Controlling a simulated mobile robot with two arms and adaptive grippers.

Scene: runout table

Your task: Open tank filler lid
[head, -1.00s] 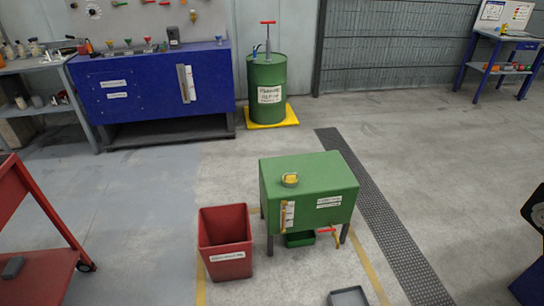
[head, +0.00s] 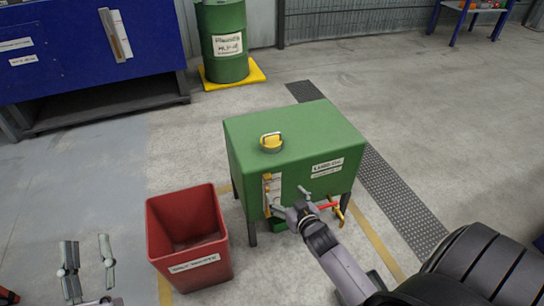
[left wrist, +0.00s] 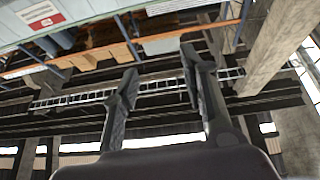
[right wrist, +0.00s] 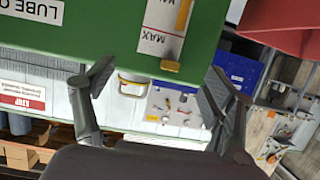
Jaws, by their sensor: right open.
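The green tank (head: 293,135) stands on legs in the middle of the head view. Its yellow filler lid (head: 271,143) sits down on the tank's top near the front left. My right gripper (head: 288,201) is open and empty in front of the tank's front face, below lid height and beside the level gauge (head: 267,190). In the right wrist view its fingers (right wrist: 158,85) are apart, with the tank's green face (right wrist: 95,30) beyond; the lid is not seen there. My left gripper (head: 87,242) is open and empty at the lower left, away from the tank.
A red bin (head: 188,235) stands on the floor left of the tank, between it and my left gripper. A red-handled yellow tap (head: 337,210) juts from the tank's lower front. A green drum (head: 222,42) and a blue cabinet (head: 80,50) stand behind. Floor right of the tank is clear.

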